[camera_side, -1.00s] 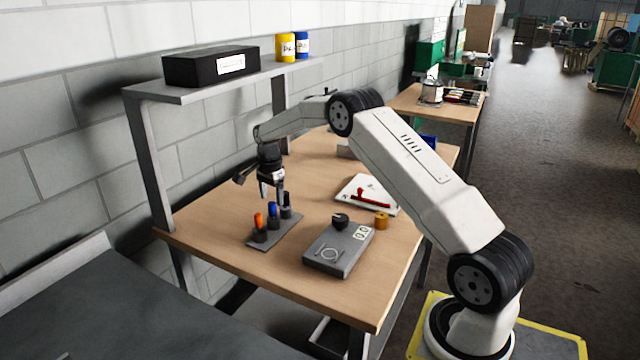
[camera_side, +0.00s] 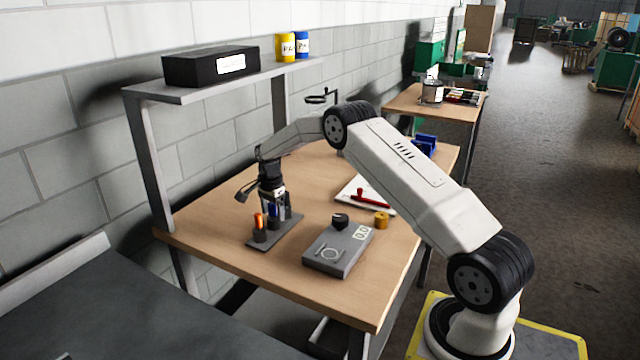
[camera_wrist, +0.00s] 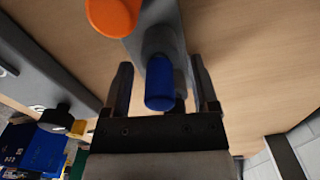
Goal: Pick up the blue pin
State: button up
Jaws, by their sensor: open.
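The blue pin (camera_side: 272,211) stands in the middle of a grey holder (camera_side: 262,243) on the wooden table, between an orange pin (camera_side: 259,221) and a dark pin that is mostly hidden by my gripper. My gripper (camera_side: 273,206) points down over the holder, its fingers at the height of the blue pin. In the wrist view the blue pin (camera_wrist: 160,83) lies between the two open fingers, with a gap on each side. The orange pin (camera_wrist: 113,14) shows beyond the fingers at the top. I cannot tell whether a finger touches anything.
A grey box with a black knob (camera_side: 338,247) stands right of the holder. A yellow-brown cylinder (camera_side: 381,220) and a white pad with a red tool (camera_side: 371,200) lie behind it. A shelf (camera_side: 190,93) stands at the back left. The table's front is clear.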

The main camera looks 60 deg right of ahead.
grip_shut()
jog(key=shift+r, duration=0.2)
dwell(0.3)
jog(key=shift+r, duration=0.55)
jog(key=s+a+r, duration=0.5)
jog(key=s+r, duration=0.6)
jog(key=s, duration=0.2)
jog(key=shift+r, duration=0.3)
jog(key=shift+s, duration=0.1)
